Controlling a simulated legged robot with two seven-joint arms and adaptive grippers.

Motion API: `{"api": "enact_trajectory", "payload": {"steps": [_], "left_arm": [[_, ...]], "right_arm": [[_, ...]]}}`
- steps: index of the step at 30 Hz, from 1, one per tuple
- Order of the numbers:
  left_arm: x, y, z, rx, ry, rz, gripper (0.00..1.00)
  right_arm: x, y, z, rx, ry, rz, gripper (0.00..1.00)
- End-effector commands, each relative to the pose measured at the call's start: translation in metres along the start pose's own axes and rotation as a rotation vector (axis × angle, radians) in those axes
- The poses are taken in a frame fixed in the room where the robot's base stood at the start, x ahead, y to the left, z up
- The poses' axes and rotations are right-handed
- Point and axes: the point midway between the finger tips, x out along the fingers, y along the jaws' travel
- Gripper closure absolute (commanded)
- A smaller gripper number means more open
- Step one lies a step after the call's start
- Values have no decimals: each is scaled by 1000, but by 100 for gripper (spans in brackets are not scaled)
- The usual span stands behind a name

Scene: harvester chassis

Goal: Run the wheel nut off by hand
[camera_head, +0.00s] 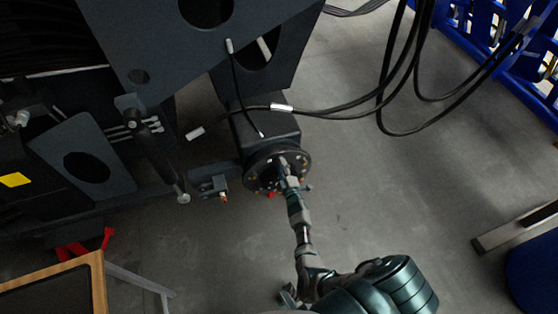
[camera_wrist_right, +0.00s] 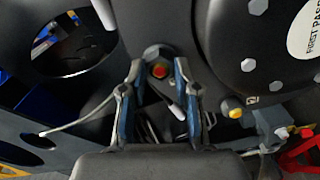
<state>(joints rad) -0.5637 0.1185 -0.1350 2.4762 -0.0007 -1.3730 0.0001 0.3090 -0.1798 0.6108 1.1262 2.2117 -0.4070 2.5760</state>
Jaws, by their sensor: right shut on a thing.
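The dark round wheel hub (camera_head: 254,178) sits at the end of the axle housing on the chassis, with several small studs or nuts around its face. My right gripper (camera_head: 284,168) reaches up from below to the hub face. In the right wrist view its two fingers (camera_wrist_right: 158,80) stand on either side of a red-tipped nut or stud (camera_wrist_right: 160,71), and the gripper is shut on it. The fingers hide part of the nut, so how far it sits on its thread cannot be told. My left gripper is not in view.
A raised round hub centre (camera_wrist_right: 265,60) with grey bolts and a yellow-tipped stud (camera_wrist_right: 235,112) are close to the fingers. Black cables (camera_head: 340,115) hang above and right of the hub. A wooden-edged table (camera_head: 98,285) is lower left.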

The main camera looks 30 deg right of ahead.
Motion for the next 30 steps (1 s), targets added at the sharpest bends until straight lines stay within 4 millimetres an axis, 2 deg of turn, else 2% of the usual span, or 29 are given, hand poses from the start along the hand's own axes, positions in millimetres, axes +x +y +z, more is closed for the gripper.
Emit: {"api": "enact_trajectory", "payload": {"steps": [3, 6, 9, 14, 15, 17, 18, 24, 26, 30], "left_arm": [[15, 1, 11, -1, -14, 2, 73], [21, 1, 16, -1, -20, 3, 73], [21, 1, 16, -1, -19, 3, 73], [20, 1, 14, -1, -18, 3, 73], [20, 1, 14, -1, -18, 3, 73], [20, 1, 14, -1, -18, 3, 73], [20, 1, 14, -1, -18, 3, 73], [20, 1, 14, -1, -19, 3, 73], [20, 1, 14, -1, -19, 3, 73], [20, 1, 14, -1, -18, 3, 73]], "right_arm": [[-2, -6, 3, -229, -3, 2, 100], [-2, -5, 3, -394, -3, 2, 100], [-2, -2, 2, -449, -3, 3, 100], [-2, -1, 1, -446, -3, 2, 100], [-2, -1, 1, -445, -3, 2, 60], [-2, -1, 1, -444, -3, 2, 45], [-2, -1, 1, -444, -3, 3, 40], [-1, -1, 1, -443, -2, 3, 40], [-1, -1, 1, -442, -2, 2, 51], [-1, -1, 1, -442, -2, 3, 51]]}}
